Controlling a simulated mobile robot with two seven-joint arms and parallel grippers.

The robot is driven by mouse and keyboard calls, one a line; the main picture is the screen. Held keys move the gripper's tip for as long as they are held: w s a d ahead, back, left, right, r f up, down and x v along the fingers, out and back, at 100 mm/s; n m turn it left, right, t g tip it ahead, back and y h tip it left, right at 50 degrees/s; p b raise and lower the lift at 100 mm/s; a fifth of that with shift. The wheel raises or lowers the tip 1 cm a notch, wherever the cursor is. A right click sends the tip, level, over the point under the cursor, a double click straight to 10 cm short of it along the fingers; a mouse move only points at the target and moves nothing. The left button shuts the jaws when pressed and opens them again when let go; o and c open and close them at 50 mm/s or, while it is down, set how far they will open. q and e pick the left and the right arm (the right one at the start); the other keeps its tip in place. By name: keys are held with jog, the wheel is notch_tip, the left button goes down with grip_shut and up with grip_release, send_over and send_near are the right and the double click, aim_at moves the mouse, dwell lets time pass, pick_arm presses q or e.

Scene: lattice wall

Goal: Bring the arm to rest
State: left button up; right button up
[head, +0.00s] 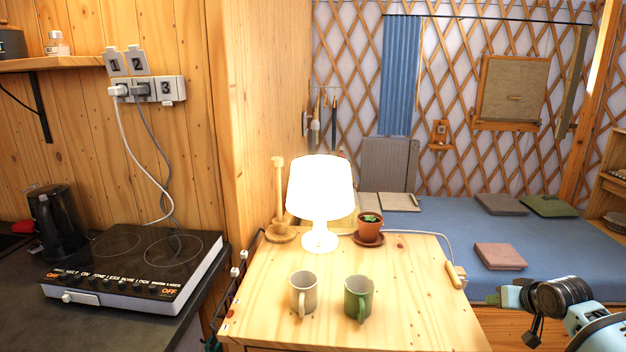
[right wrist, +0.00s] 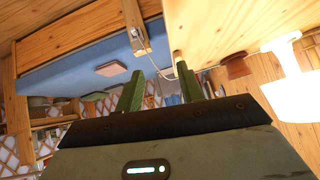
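My right arm (head: 566,297) comes in at the lower right of the head view, to the right of the wooden table and in front of the blue bed. In the right wrist view my right gripper (right wrist: 157,88) has its two green fingers apart, with nothing held between them. A wooden cord switch (head: 455,274) lies at the table's right edge, left of my arm. It also shows in the right wrist view (right wrist: 139,38), beyond the fingers and apart from them. My left gripper is not in view.
A cooktop (head: 130,265) stands at left. The blue bed (head: 440,225) bears several flat items.

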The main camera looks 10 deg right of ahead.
jog(key=s+d+r+h, duration=0.1)
jog(key=s+d+r, duration=0.1)
jog(key=d+r, duration=0.15)
jog(key=s+a+f+n, duration=0.4)
jog(key=s+f, duration=0.2)
jog(key=f, duration=0.3)
jog(key=s+a+f+n, duration=0.3)
jog(key=s+f+n, duration=0.1)
jog(key=s+f, duration=0.4)
jog(key=s+a+f+n+g+y, duration=0.15)
jog(key=s+a+f+n, duration=0.25)
jog(key=s+a, duration=0.4)
jog(key=s+a+f+n+y, duration=0.35)
jog(key=s+a, duration=0.25)
jog(key=s, duration=0.5)
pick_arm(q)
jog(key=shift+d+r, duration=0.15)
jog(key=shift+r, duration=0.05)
pick_arm(e)
jog(key=s+a+f+m, duration=0.1)
jog(key=a+m, duration=0.4)
jog(key=a, duration=0.4)
jog(key=s+a+f+m+t, duration=0.1)
jog(key=a+m, duration=0.3)
jog(key=a, duration=0.5)
jog(key=shift+a+f+m+h, duration=0.3)
jog(key=shift+a+f+m, duration=0.1)
jog(key=shift+f, duration=0.3)
